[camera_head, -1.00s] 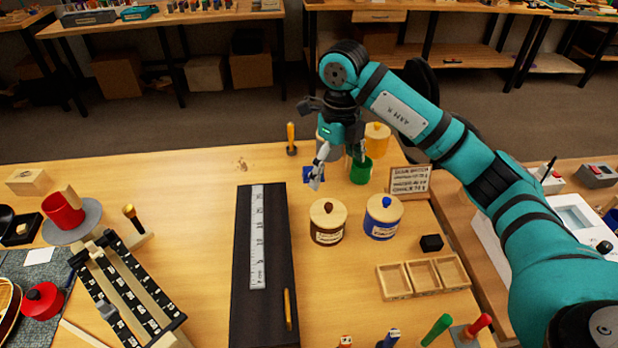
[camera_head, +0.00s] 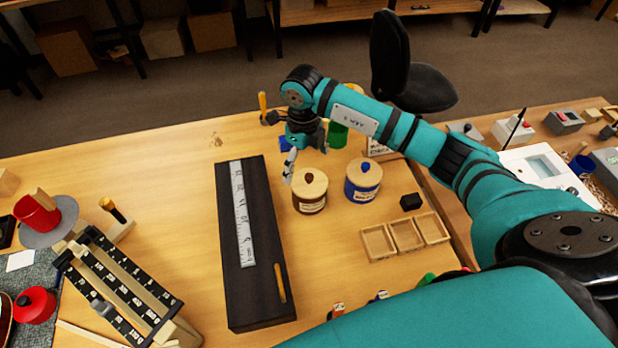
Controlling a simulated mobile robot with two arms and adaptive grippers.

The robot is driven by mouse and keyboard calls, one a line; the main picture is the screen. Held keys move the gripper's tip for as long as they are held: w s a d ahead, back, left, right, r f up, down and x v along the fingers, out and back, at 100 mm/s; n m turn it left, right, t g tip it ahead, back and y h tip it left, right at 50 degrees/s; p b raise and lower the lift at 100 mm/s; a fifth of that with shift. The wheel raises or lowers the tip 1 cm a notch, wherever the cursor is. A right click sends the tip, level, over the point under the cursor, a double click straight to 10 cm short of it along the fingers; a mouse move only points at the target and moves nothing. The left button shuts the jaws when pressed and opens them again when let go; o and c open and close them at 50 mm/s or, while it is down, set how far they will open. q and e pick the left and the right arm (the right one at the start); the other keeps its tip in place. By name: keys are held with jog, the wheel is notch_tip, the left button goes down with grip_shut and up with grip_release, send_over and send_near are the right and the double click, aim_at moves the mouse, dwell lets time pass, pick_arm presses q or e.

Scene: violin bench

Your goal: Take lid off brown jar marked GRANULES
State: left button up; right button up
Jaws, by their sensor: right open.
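The brown jar (camera_head: 311,203) stands upright on the bench with its pale wooden lid (camera_head: 310,184) and dark brown knob on top. A label shows on its front, too small to read. My right gripper (camera_head: 305,166) is just behind and above the brown jar, pointing down, open and with nothing seen between its fingers. One grey finger shows to the left of the lid; the other is partly hidden, so I cannot tell if either touches. My left gripper is not in view.
A blue jar (camera_head: 362,189) with a wooden lid stands close to the right. A green container (camera_head: 337,136) is behind. A black board with a ruler (camera_head: 242,215) lies left.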

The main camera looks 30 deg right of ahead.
aim_at(307, 174)
jog(key=shift+s+f+p, duration=0.2)
jog(key=shift+f+p, duration=0.3)
jog(key=shift+f, duration=0.05)
jog(key=f, duration=0.1)
jog(key=f+p, duration=0.1)
jog(key=f, duration=0.1)
jog(key=shift+d+f, duration=0.25)
jog(key=shift+f, duration=0.4)
jog(key=shift+c, duration=0.4)
jog(key=c, duration=1)
jog(key=shift+o, duration=0.2)
jog(key=shift+r, duration=0.1)
